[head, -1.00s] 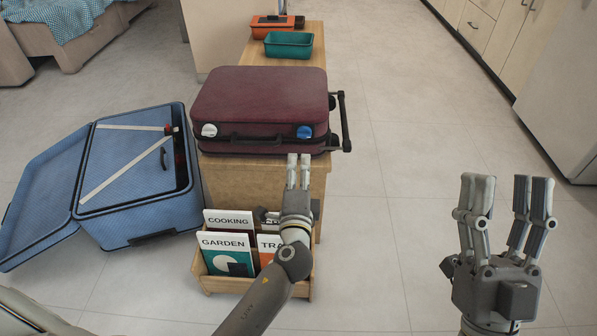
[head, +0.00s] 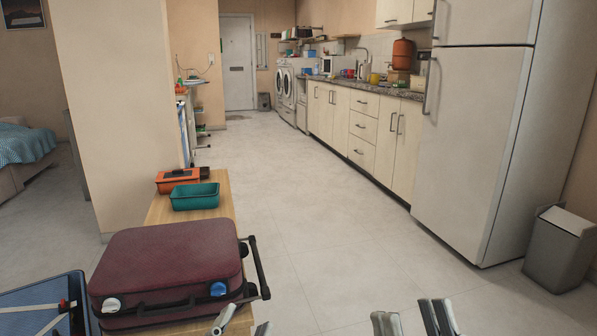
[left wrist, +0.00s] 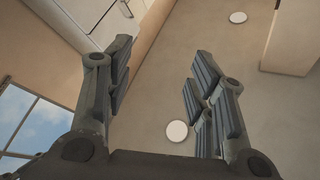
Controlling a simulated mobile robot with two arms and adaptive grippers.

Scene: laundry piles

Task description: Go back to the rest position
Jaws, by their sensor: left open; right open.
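My left gripper (head: 240,322) shows only its fingertips at the bottom edge of the head view, just right of the dark red suitcase's front corner. In the left wrist view my left gripper (left wrist: 155,85) is open and empty, its fingers apart and facing the ceiling and upper walls. My right gripper (head: 412,318) shows its fingertips at the bottom edge of the head view, right of centre, open and with nothing between them. The arms and palms are out of the picture.
The closed dark red suitcase (head: 170,263) lies flat on a wooden bench (head: 160,212). A teal bin (head: 195,197) and an orange bin (head: 176,180) stand behind it. A blue open suitcase (head: 45,300) is at lower left. A fridge (head: 470,140) and grey trash bin (head: 558,250) stand right. The middle floor is clear.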

